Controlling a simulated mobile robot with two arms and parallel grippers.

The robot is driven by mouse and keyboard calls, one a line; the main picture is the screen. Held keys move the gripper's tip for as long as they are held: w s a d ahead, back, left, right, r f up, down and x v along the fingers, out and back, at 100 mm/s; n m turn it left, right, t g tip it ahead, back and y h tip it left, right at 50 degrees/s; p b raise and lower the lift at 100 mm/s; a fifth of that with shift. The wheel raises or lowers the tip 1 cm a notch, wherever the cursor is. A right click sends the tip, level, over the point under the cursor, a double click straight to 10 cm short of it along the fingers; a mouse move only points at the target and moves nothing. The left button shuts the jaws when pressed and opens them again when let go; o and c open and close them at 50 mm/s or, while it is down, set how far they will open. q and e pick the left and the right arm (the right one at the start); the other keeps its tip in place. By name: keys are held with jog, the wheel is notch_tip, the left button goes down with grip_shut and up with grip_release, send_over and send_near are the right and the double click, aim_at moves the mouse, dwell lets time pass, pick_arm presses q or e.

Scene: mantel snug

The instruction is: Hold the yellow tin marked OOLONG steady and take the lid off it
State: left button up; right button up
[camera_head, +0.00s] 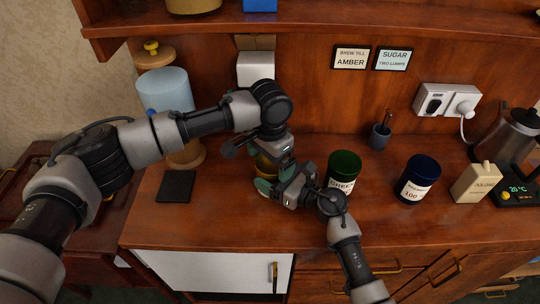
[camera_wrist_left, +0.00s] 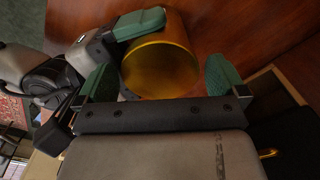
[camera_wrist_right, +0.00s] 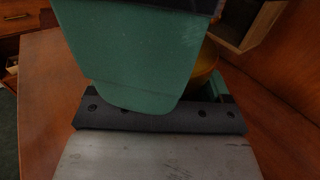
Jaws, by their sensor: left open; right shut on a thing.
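The yellow tin (camera_head: 264,168) stands on the wooden counter, mostly hidden behind my grippers; its label is not readable. My right gripper (camera_head: 272,185) is shut on its side from the front right; a strip of the tin shows behind the green finger in the right wrist view (camera_wrist_right: 206,64). My left gripper (camera_head: 266,151) is above the tin, open. In the left wrist view the tin's round golden end (camera_wrist_left: 160,72) lies between the left gripper's two green fingers, with a gap to the finger on the right. I cannot tell whether this end is the lid or an open mouth.
A black square mat (camera_head: 175,186) lies on the counter left of the tin. A green canister (camera_head: 343,169), a blue canister (camera_head: 418,180) and a cream carton (camera_head: 476,184) stand to the right. A large jar (camera_head: 166,92) stands behind my left arm.

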aim_at(270, 163)
pick_arm(q)
jog(key=c, duration=0.8)
jog(key=shift+c, duration=0.2)
jog(key=shift+r, duration=0.15)
jog(key=shift+r, duration=1)
jog(key=shift+r, duration=2)
pick_arm(e)
jog(key=o, duration=1.2)
jog(key=shift+d, duration=0.1)
